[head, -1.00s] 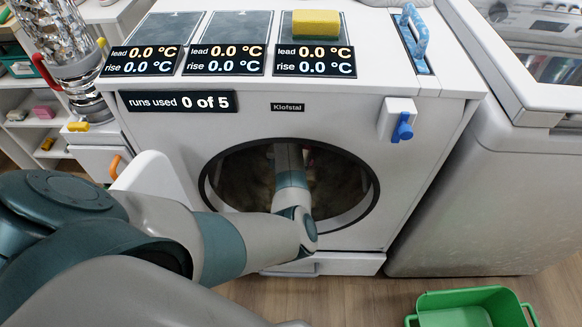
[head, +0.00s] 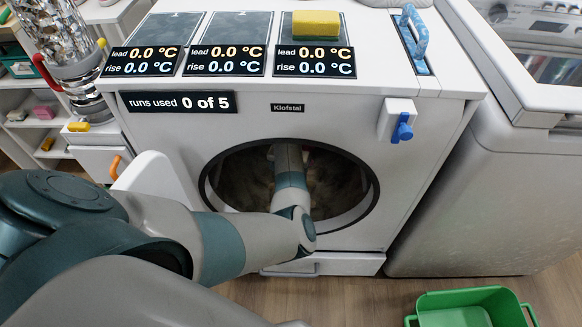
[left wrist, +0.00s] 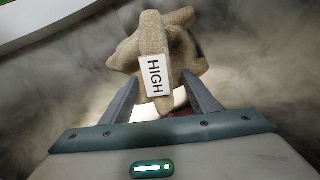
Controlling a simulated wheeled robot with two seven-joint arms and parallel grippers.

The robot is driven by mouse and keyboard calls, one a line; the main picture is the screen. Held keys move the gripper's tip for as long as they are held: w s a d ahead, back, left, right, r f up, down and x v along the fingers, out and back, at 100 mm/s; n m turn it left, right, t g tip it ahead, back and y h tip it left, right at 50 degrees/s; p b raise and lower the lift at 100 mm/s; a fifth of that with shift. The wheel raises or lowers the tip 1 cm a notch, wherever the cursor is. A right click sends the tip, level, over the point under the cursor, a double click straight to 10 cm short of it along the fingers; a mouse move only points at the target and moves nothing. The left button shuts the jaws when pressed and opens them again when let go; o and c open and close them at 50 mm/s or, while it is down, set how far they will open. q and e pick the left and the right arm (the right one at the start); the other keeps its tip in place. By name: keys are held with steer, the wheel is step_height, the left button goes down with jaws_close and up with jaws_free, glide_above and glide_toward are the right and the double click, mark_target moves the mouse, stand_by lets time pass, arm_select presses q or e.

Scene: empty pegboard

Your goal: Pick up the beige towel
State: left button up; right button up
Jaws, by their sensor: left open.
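The beige towel (left wrist: 182,48) lies crumpled in the upper middle of the left wrist view. It bears a white tag reading HIGH (left wrist: 155,68). My left gripper (left wrist: 160,79) is open, with one finger on each side of the tag end of the towel; I cannot tell whether they touch the cloth. In the head view my left arm reaches through the round opening (head: 206,180) of the white Klofstal machine (head: 330,115), and the gripper is hidden inside. My right gripper is not in view.
Grey haze fills the drum around the towel. The machine's white door (head: 154,172) stands open on the left. A green basket (head: 470,300) is on the floor at lower right. A yellow sponge (head: 315,24) and a blue-handled brush (head: 416,40) are on the machine's top.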

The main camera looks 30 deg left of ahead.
arm_select(q)
steer(key=shift+f, duration=0.15)
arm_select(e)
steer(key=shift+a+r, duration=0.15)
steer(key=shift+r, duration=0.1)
arm_select(q)
jaws_close()
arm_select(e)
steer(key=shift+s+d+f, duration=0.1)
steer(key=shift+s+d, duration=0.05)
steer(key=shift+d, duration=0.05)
